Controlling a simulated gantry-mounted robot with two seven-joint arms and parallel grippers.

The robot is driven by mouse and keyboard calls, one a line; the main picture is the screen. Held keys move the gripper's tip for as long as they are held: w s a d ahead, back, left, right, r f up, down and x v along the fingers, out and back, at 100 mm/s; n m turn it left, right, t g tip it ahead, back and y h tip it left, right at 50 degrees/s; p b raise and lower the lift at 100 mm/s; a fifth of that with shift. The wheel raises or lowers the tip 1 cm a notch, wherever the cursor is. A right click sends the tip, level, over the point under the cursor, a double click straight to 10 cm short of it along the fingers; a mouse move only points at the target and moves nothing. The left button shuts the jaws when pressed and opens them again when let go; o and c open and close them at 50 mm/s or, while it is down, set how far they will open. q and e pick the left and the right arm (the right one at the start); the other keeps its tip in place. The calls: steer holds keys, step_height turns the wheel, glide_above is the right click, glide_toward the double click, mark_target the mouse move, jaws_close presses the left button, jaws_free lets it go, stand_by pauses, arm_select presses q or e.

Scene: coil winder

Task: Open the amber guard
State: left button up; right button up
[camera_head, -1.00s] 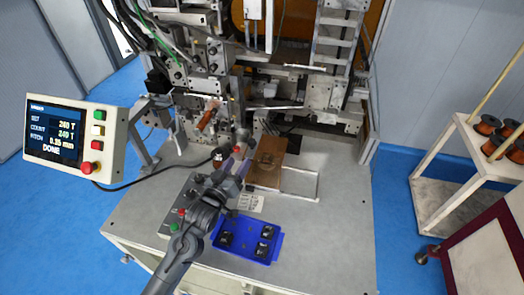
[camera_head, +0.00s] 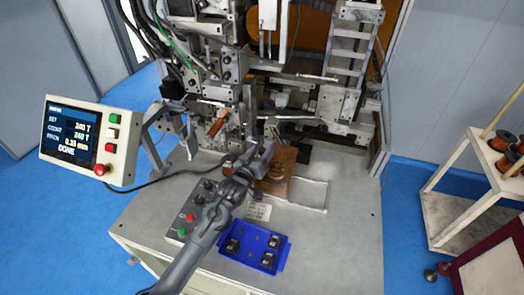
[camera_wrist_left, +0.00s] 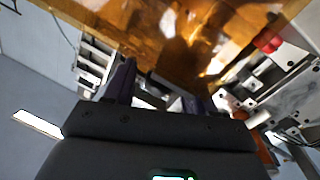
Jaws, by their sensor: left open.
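The amber guard (camera_wrist_left: 165,35) is a translucent orange panel across the top of the left wrist view, seen at an angle with bright reflections. In the head view, amber panelling (camera_head: 313,32) shows behind the machine frame, mostly hidden by metal parts. I cannot tell the guard's exact position. My left gripper (camera_head: 260,150) is open and empty, over the far left part of a brown block. Its two dark fingers (camera_wrist_left: 158,95) point toward the amber panel in the wrist view, with no contact visible. My right gripper is out of view.
The brown block (camera_head: 279,183) lies on the grey table (camera_head: 340,240). A blue tray (camera_head: 257,250) with several dark parts sits at the front. The control screen (camera_head: 72,133) reads DONE. A cart with copper spools (camera_head: 498,147) stands right. The table's right front is clear.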

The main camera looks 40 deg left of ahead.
arm_select(q)
steer(key=shift+w, duration=0.1)
jaws_close()
steer(key=w+d, duration=0.1)
steer(key=d, duration=0.2)
steer(key=w+d, duration=0.1)
steer(key=d, duration=0.3)
steer(key=w+d+p, duration=0.1)
steer(key=w+d, duration=0.1)
steer(key=d, duration=0.1)
steer(key=shift+d, duration=0.25)
jaws_free()
